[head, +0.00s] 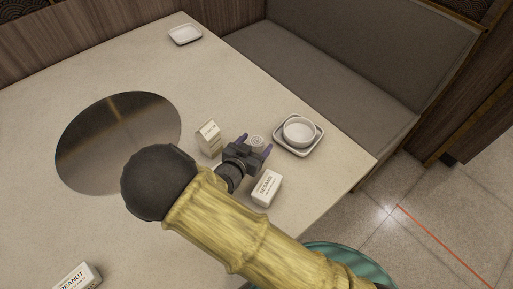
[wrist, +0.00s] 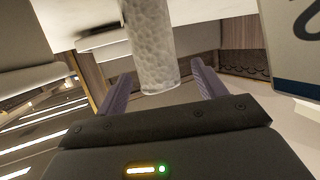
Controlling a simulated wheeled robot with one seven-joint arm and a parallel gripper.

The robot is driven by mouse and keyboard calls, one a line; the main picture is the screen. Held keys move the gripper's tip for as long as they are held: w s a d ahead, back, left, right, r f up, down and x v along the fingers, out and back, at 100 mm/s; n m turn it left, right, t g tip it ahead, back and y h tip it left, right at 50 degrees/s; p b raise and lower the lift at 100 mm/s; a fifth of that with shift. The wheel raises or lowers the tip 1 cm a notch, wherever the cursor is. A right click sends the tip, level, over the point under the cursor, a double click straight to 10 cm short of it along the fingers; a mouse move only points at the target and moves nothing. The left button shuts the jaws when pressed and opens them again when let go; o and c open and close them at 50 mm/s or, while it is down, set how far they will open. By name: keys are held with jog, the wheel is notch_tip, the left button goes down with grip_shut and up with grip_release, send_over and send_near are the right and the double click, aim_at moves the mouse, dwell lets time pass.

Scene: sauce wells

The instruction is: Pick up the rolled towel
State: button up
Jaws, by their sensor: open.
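The rolled towel (head: 257,141) is white and stands on end on the table, its spiral top showing in the head view. In the wrist view the towel (wrist: 152,48) is a white, dimpled cylinder between the two purple fingers. My gripper (head: 255,146) is open, with one finger on each side of the towel. In the wrist view my gripper (wrist: 160,78) shows a gap between the towel and each finger. My arm hides part of the table in the head view.
A sesame carton (head: 266,189) stands close in front of my gripper, another carton (head: 208,138) to its left. A bowl (head: 299,131) on a square dish (head: 316,147) is to the right. A peanut carton (head: 76,278) is at the lower left. The round dark inset (head: 110,145) is clear.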

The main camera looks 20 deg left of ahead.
jog(key=shift+w+f, duration=0.2)
jog(key=shift+w, duration=0.5)
jog(key=c, duration=1.1)
